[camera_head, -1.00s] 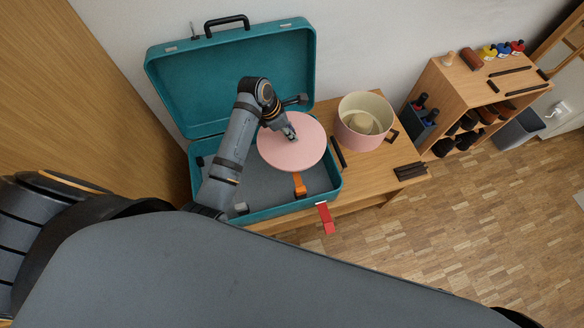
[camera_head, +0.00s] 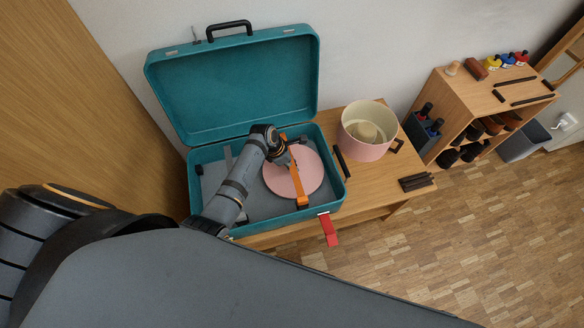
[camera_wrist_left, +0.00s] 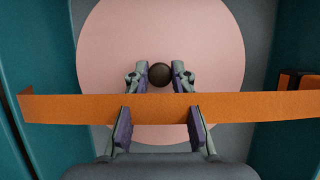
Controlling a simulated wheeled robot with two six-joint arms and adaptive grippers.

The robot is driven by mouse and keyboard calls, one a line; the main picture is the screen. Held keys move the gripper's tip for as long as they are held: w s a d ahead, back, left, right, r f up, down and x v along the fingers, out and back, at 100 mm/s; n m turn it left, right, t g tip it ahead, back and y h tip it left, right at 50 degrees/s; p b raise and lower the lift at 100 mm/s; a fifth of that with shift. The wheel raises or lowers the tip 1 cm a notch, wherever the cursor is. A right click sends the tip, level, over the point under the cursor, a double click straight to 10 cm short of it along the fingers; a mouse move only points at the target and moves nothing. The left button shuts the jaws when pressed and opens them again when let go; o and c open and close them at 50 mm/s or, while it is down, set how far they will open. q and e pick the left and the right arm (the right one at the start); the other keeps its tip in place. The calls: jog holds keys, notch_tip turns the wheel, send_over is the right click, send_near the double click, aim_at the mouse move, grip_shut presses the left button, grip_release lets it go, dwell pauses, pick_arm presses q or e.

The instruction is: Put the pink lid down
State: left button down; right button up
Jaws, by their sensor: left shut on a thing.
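The pink lid (camera_head: 314,176) is a round disc low inside the teal suitcase (camera_head: 190,185), over its grey floor; I cannot tell whether it rests fully on it. In the left wrist view the lid (camera_wrist_left: 105,50) shows from above with a dark round knob (camera_wrist_left: 160,74) at its middle. My left gripper (camera_head: 291,164) is shut on the knob; its fingertips show on either side of it in the left wrist view (camera_wrist_left: 160,80). An orange strap (camera_head: 299,188) runs above the lid and crosses my fingers in the left wrist view (camera_wrist_left: 70,107). My right gripper is out of view.
The suitcase lid (camera_head: 235,85) stands open against the wall. A pink pot (camera_head: 362,148) with a cream inside stands on the wooden table (camera_head: 375,185) to the right. A wooden shelf (camera_head: 450,95) stands farther right.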

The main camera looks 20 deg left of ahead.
pick_arm(q)
notch_tip(320, 180, down, 3)
jog(key=shift+r, duration=0.1)
jog(key=c, duration=1.1)
grip_release()
jog(key=shift+r, duration=0.15)
jog(key=p+v, duration=0.3)
jog(key=v, duration=0.8)
jog(key=shift+s+a+r, duration=0.2)
jog(key=shift+r, duration=0.15)
